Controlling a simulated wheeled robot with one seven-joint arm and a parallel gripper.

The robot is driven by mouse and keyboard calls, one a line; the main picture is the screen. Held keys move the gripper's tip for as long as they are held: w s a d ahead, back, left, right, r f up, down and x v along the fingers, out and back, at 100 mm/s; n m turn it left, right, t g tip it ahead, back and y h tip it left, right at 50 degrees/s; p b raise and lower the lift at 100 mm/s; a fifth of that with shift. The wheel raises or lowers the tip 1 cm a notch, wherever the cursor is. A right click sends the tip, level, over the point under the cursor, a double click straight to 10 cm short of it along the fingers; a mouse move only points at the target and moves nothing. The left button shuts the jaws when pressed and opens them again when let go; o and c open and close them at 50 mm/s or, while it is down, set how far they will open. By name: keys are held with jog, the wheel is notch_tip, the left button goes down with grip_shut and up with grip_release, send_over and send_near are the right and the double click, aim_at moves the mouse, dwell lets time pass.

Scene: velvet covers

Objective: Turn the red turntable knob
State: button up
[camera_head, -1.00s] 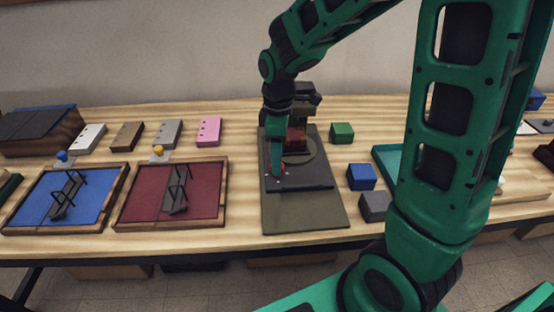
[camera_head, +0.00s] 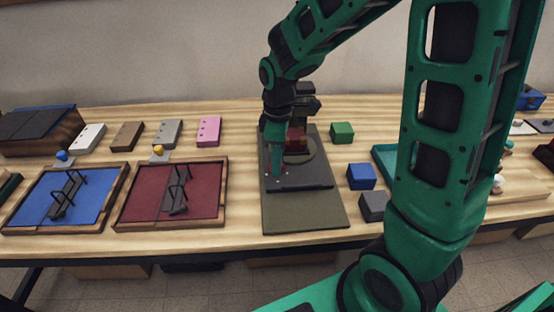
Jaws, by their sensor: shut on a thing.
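The turntable (camera_head: 318,185) is a dark grey base lying on an olive mat, with a round olive disc (camera_head: 310,152) towards its back. A dark red block (camera_head: 297,142) stands on the disc, partly behind my arm. My gripper (camera_head: 277,168) points down at the front left of the base. It is shut at the small red knob there, which is almost wholly hidden by the fingers. I cannot see how far the knob is turned.
A green block (camera_head: 342,133), a blue block (camera_head: 361,177) and a grey block (camera_head: 374,206) lie to the right, by a teal tray (camera_head: 383,153). A red-floored tray (camera_head: 137,205) with a dark rack is to the left. Bare wood separates it from the olive mat (camera_head: 305,215).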

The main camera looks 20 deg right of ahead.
jog(key=m, duration=0.8)
jog(key=shift+m, duration=0.3)
jog(key=m, duration=0.4)
jog(key=shift+a+m, duration=0.1)
jog(key=shift+m, duration=0.2)
jog(key=shift+a+m, duration=0.1)
jog(key=shift+m, duration=2.1)
jog(key=o, duration=1)
jog(key=shift+o, duration=0.2)
